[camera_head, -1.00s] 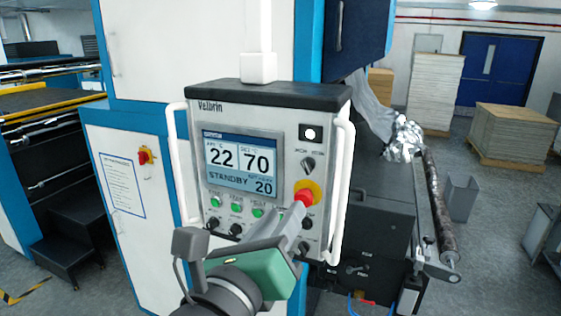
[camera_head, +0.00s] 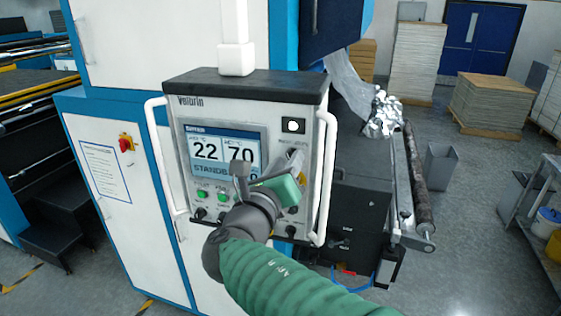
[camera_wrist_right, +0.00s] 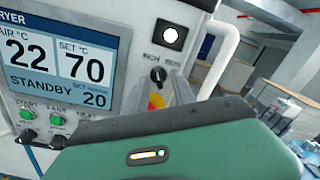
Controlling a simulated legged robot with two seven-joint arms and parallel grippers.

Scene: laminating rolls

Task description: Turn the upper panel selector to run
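The upper panel selector (camera_wrist_right: 158,74) is a small black knob below a round white lamp (camera_wrist_right: 170,36) on the Velbrin control panel (camera_head: 170,135). In the wrist view its labels are too blurred to read surely. My right gripper (camera_head: 294,158) is in front of the panel's right side and hides the selector in the head view. In the wrist view its two grey fingers (camera_wrist_right: 164,88) are apart, with their tips just below and around the selector; contact cannot be told. The screen (camera_wrist_right: 58,58) reads 22, 70, STANDBY and 20. My left gripper is not in view.
White handles (camera_head: 325,180) flank the panel. Green buttons (camera_head: 202,195) and black knobs line its lower part. A roller (camera_head: 418,185) and grey bin (camera_head: 440,165) stand to the right.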

